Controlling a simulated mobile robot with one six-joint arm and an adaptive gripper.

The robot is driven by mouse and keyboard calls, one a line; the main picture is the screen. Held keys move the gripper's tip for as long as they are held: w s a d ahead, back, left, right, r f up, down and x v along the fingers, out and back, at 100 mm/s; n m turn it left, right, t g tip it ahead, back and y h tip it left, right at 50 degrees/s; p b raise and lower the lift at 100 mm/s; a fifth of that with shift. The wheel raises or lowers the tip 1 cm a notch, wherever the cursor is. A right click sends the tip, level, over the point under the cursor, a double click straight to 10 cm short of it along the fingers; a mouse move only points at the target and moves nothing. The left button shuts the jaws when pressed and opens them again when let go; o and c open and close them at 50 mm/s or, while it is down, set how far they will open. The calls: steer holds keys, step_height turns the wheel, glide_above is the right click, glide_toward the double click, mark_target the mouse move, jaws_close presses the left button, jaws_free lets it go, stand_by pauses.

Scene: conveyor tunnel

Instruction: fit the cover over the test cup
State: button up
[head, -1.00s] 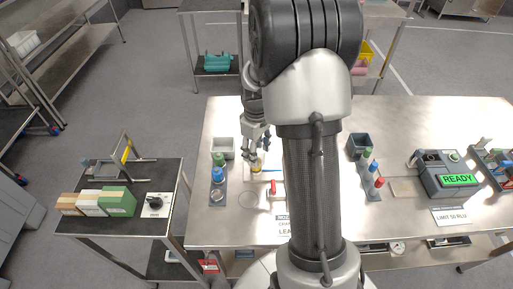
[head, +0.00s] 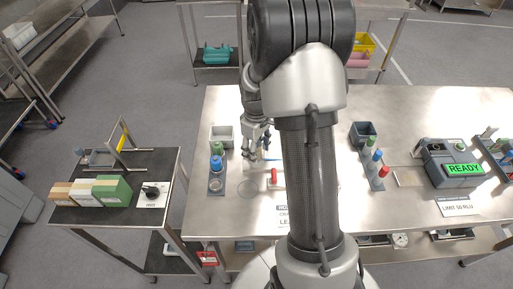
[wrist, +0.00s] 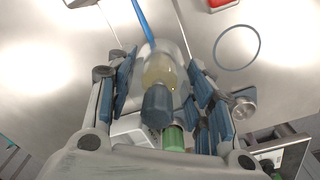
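My gripper (head: 257,152) is low over the bench, right of the left rack. In the wrist view its blue-grey finger pads (wrist: 163,85) stand on both sides of a clear, rounded piece (wrist: 180,52), which looks like the cover. A dark blue knob or cap (wrist: 157,106) is on the palm side. A yellowish part (wrist: 158,70), perhaps the test cup, shows with the clear piece. I cannot tell whether the pads touch it or how far it is seated. In the head view the fingers hide the cup.
A thin blue stick (wrist: 141,22) lies close by. A ring mark (head: 248,190) and a red-handled item (head: 273,177) are on the robot's side. The left rack (head: 217,188) holds green and blue-topped pieces; a grey bin (head: 222,136) stands behind. A tester reading READY (head: 462,170) is right.

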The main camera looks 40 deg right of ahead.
steer(key=o, duration=0.5)
steer(key=shift+r, duration=0.15)
step_height(320, 180, up, 12)
steer(key=shift+s+a+f, duration=0.1)
stand_by(0.3)
stand_by(0.4)
